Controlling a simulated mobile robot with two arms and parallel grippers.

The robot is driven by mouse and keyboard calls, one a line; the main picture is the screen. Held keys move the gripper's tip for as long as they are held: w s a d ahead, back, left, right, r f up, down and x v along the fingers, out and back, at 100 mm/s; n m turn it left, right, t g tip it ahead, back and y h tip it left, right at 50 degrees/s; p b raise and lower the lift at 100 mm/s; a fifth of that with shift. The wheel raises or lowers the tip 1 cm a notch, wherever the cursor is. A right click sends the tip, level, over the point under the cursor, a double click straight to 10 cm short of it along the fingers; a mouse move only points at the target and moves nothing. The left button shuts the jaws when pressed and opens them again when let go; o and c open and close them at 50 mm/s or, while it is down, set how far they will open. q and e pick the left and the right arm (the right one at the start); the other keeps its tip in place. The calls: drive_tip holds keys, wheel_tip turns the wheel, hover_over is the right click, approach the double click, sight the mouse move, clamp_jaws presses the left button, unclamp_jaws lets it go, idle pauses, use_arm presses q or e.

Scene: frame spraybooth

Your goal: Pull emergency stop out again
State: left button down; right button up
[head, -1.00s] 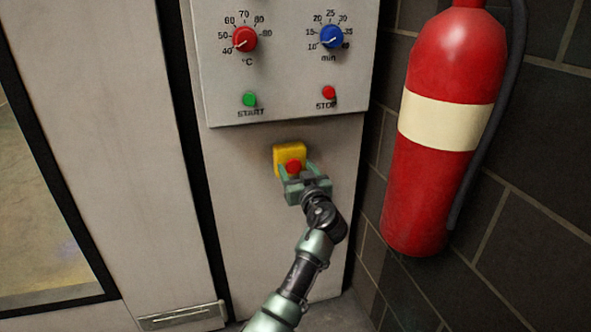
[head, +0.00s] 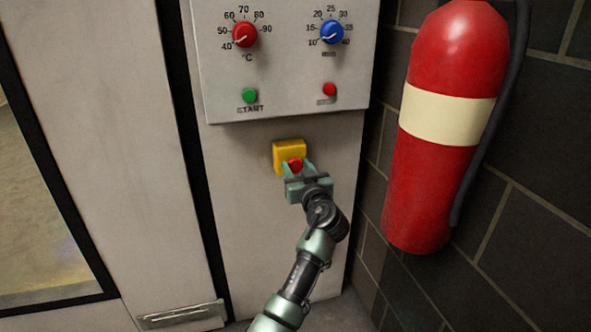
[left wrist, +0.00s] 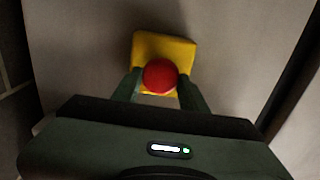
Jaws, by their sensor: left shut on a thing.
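The emergency stop is a red mushroom knob (head: 295,164) on a yellow square housing (head: 287,148), fixed to the beige panel below the control box. My left gripper (head: 297,169) reaches up to it from below, its two green fingers one on each side of the knob and shut on it. In the left wrist view the red knob (left wrist: 160,75) sits between the fingertips, in front of the yellow housing (left wrist: 178,48). The lower part of the housing is partly hidden by the gripper. My right gripper is in neither view.
The control box (head: 285,75) above carries a red °C dial (head: 244,34), a blue min dial (head: 331,32), a green START button (head: 249,95) and a red STOP button (head: 329,89). A red fire extinguisher (head: 445,190) hangs on the dark block wall at right.

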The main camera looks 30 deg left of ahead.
use_arm(q)
drive_tip(key=shift+d+f, duration=0.1)
drive_tip(key=shift+f, duration=0.1)
drive_tip(key=c, duration=0.8)
unclamp_jaws()
drive_tip(key=shift+c, duration=0.2)
drive_tip(key=shift+s+d+r, duration=0.1)
drive_tip(key=shift+r, duration=0.05)
drive_tip(key=v, duration=0.7)
drive_tip(key=shift+s+d, duration=0.25)
drive_tip(key=shift+d, duration=0.05)
